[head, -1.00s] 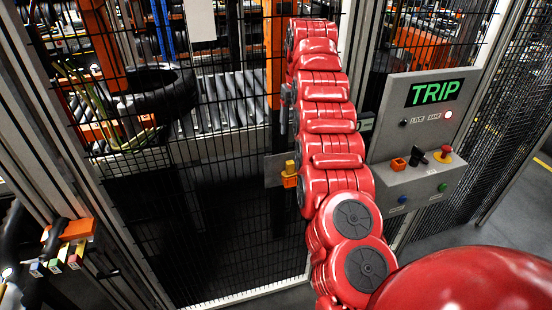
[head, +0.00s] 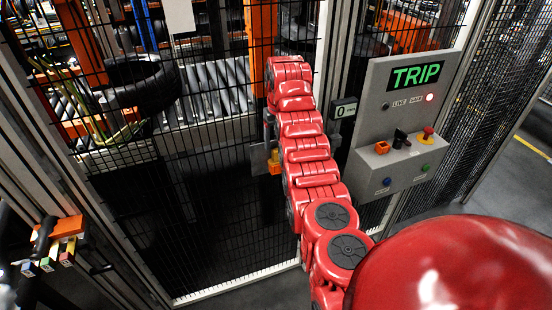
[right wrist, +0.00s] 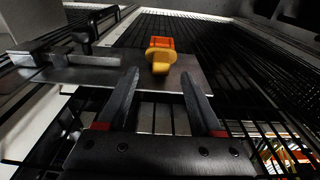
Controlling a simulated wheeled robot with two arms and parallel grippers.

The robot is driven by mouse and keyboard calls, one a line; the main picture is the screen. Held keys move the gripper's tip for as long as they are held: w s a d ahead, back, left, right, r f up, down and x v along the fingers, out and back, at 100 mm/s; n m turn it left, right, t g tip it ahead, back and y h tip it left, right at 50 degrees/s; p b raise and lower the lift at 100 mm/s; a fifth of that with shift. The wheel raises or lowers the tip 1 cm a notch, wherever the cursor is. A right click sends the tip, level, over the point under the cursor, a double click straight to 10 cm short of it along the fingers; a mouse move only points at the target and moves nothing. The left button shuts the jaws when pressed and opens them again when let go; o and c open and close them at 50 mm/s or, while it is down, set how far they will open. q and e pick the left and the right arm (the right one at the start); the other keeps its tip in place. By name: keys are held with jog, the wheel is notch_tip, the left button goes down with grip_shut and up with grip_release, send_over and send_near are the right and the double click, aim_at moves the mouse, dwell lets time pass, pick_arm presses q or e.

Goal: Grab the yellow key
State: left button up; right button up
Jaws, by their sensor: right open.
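The yellow key (head: 273,162) shows in the head view just left of my red right arm, in front of the dark mesh fence. In the right wrist view the yellow key (right wrist: 159,60), with an orange part at its far end, is over a grey metal plate (right wrist: 90,76). My right gripper (right wrist: 160,78) is open and empty. Its two dark fingers point towards the key, which lies just beyond and between the fingertips, apart from them. In the head view my arm mostly hides this gripper. My left gripper is not in view.
A grey control panel (head: 368,138) with a green TRIP sign, a lit red lamp and several buttons stands right of my arm. A small box marked 0 (head: 343,110) is beside it. The mesh fence closes off a roller conveyor (head: 215,90) and a tyre (head: 142,84).

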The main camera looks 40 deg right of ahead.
aim_at(276, 150)
jog(key=shift+w+f, duration=0.1)
jog(key=shift+f, duration=0.2)
jog(key=shift+f+p, duration=0.1)
jog(key=shift+p, duration=0.2)
jog(key=f+p, duration=0.3)
jog(key=f, duration=0.1)
jog(key=shift+w+f+p, duration=0.1)
jog(key=shift+w+p, duration=0.1)
jog(key=shift+p, duration=0.1)
jog(key=shift+w+f, duration=0.1)
jog(key=shift+f, duration=0.2)
grip_shut()
